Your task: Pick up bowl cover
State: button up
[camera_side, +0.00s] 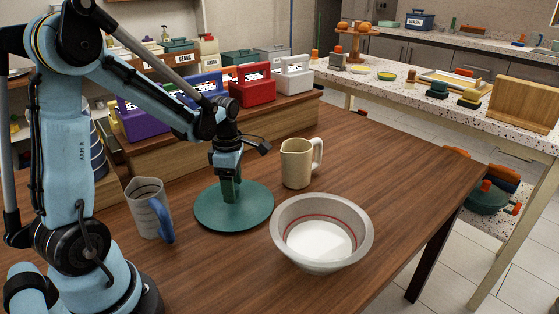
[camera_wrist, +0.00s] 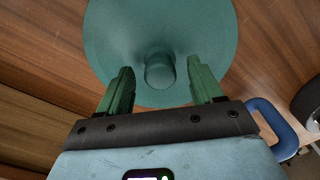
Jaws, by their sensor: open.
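The bowl cover (camera_side: 256,211) is a flat round green disc lying on the wooden table, left of the bowl. In the wrist view the cover (camera_wrist: 185,40) has a short round knob (camera_wrist: 159,70) near its middle. My gripper (camera_side: 232,196) points down over the cover, close to it. In the wrist view my gripper's green fingers (camera_wrist: 160,78) are open, one on each side of the knob and apart from it. The white bowl (camera_side: 322,238) with a red line inside stands uncovered to the right of the cover. The knob is hidden behind the fingers in the side view.
A cream pitcher (camera_side: 297,163) stands behind the cover and a clear jug with a blue handle (camera_side: 148,208) stands to its left. Several coloured boxes (camera_side: 251,85) line a wooden shelf behind. The right part of the table is clear.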

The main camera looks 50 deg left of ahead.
jog(key=shift+f, duration=0.6)
jog(key=shift+c, duration=0.2)
grip_shut()
